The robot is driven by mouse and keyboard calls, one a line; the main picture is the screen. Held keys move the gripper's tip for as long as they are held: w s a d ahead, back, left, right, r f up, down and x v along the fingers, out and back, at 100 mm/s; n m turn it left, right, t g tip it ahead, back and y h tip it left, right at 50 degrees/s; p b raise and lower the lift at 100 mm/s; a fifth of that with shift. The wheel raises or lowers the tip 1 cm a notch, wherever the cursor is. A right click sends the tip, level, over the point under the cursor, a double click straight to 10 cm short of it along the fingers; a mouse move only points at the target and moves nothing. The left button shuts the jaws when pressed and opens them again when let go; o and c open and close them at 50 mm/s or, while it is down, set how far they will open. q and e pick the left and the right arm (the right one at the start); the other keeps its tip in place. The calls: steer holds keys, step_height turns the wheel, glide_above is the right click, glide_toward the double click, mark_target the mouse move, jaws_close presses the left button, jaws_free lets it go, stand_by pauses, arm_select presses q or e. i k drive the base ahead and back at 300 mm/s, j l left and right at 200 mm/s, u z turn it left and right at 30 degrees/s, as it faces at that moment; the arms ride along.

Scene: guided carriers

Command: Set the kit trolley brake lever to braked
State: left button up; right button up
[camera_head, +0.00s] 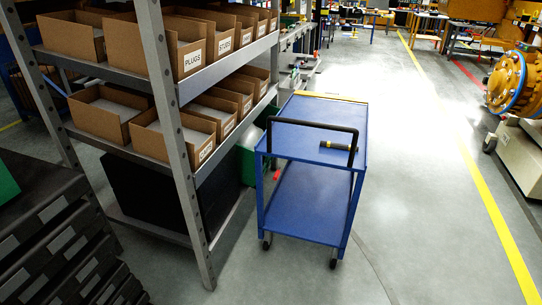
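The kit trolley (290,137) is blue, with two shelves and a black push handle (312,124) at its near end. It stands on the floor just right of the shelving. A small red part (277,175) shows near the trolley's left side, below the top shelf. I cannot tell whether it is the brake lever or which way it is set. Neither gripper is in view.
A grey shelving rack (178,150) with labelled cardboard boxes stands close on the trolley's left. Black stacked bins (50,240) fill the lower left. Open floor (420,200) lies right of the trolley, with a yellow line (487,195). An orange machine (510,85) stands far right.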

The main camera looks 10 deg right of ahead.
mark_target(278, 172)
steer(key=i+z, duration=0.15)
steer(key=i, duration=0.3)
steer(key=i+j+z, duration=0.15)
steer(key=i, duration=0.3)
